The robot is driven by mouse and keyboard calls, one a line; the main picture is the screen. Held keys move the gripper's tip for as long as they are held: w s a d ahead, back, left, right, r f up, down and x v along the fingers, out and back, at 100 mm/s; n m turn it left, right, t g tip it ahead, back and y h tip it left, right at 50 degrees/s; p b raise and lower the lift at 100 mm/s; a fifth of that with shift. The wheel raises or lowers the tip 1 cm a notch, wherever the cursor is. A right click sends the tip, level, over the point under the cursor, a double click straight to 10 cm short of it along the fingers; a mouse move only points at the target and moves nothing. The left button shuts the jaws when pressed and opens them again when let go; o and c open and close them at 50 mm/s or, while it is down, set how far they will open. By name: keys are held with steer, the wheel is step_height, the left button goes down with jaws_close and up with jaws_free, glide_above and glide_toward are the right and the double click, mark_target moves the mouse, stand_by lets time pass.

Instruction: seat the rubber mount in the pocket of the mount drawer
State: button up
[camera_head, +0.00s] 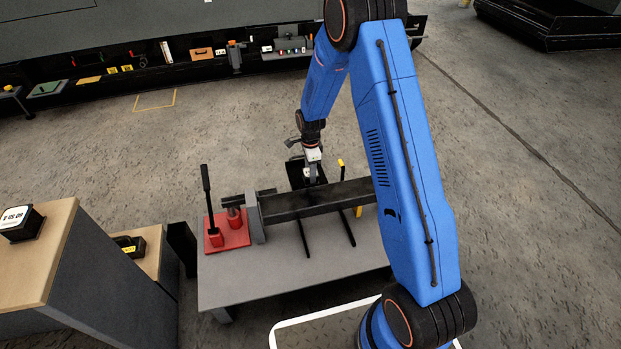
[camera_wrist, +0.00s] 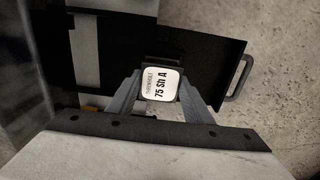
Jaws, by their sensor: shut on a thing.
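The rubber mount (camera_wrist: 158,84) shows in the wrist view as a dark block with a white top label reading "75 Sh A". My gripper (camera_wrist: 159,100) is shut on it, one grey finger on each side. The mount drawer (camera_wrist: 212,58) is the black tray with a metal handle at its right end, and the mount is over it. The pocket is hidden or too dark to make out, so I cannot tell whether the mount touches it. In the head view my gripper (camera_head: 313,172) is at the black drawer (camera_head: 296,173) behind the long dark beam.
The dark beam (camera_head: 318,200) runs across the grey table (camera_head: 240,285). A red fixture (camera_head: 232,236) with a black lever stands at its left end. A yellow-tipped lever (camera_head: 341,168) is right of my gripper. A wooden-topped cabinet (camera_head: 40,255) stands at the left.

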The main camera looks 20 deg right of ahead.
steer(key=shift+f, duration=1.8)
steer(key=shift+f, duration=0.1)
steer(key=o, duration=1.4)
steer(key=shift+c, duration=0.2)
